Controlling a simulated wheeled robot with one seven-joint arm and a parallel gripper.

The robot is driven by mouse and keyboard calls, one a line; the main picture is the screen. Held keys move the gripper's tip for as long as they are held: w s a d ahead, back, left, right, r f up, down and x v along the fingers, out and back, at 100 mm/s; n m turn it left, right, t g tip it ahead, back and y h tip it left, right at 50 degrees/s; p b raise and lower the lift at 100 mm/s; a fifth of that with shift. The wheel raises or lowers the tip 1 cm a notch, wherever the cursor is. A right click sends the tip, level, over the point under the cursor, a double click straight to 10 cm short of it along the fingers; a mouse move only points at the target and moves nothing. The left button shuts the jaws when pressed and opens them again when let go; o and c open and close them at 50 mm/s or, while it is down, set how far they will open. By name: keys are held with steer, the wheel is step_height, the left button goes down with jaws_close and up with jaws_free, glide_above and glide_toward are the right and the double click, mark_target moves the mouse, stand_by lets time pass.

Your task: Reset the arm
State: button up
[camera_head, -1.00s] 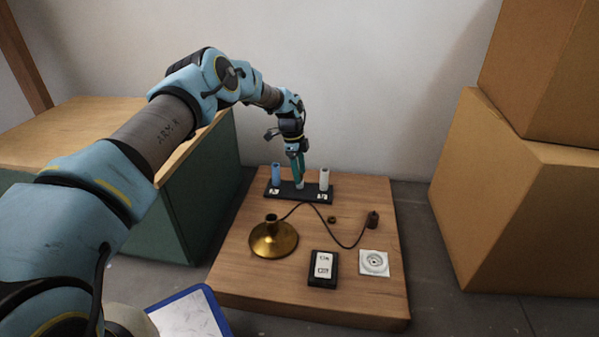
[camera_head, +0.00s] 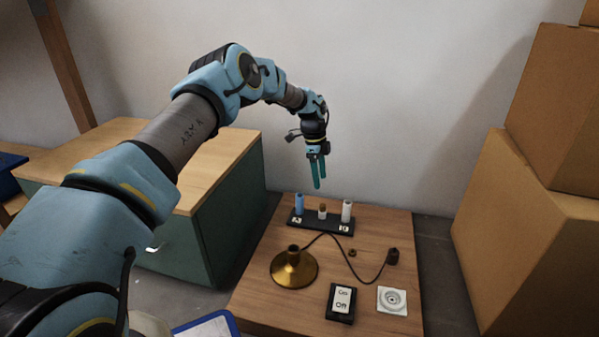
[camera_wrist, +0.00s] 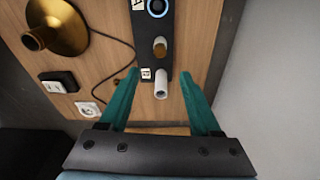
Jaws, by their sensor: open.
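My gripper (camera_head: 318,187) hangs above the black rack (camera_head: 333,226), fingers pointing down. Its teal fingers are apart and empty; the wrist view also shows the open gripper (camera_wrist: 158,74). The rack holds a blue cylinder (camera_head: 299,203) at the left, a short brown-topped piece (camera_head: 322,211) in the middle and a white cylinder (camera_head: 347,210) at the right, all upright. In the wrist view the white cylinder (camera_wrist: 160,86) appears between the fingers, but the head view shows the fingertips above the rack. My arm reaches out from the left.
On the wooden board (camera_head: 290,317) stand a brass lamp base (camera_head: 294,268) with a dark cord, a small brass ring (camera_head: 352,253), a black fitting (camera_head: 393,256), a switch box (camera_head: 341,302) and a white socket (camera_head: 392,300). A green cabinet (camera_head: 215,215) and cardboard boxes (camera_head: 530,220) flank it.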

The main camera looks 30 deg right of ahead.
steer(key=w+a+r+n+t+p, duration=0.1)
steer(key=a+r+n+p, duration=0.2)
steer(key=a+r+n, duration=0.6)
steer(key=w+a+r+n+t+p, duration=0.1)
steer(key=a+r+n+p, duration=0.2)
steer(key=a+r, duration=1.1)
steer(key=s+a+r+n+p, duration=0.2)
steer(key=s+a+n, duration=0.35)
steer(key=a, duration=0.45)
steer(key=s+a+r+n+t+y+p, duration=0.1)
steer(key=s+a+r+n+p, duration=0.1)
steer(key=s+a+n, duration=0.45)
steer(key=s+a+r+n+p, duration=0.1)
steer(key=s+a+r+n, duration=0.35)
steer(key=a, duration=0.85)
step_height(320, 180, up, 36)
steer(key=s+m+p, duration=0.1)
steer(key=p, duration=3.6)
steer(key=shift+d+f+m+p, duration=0.15)
steer(key=shift+d+m+p, duration=0.2)
steer(key=shift+d+p, duration=0.05)
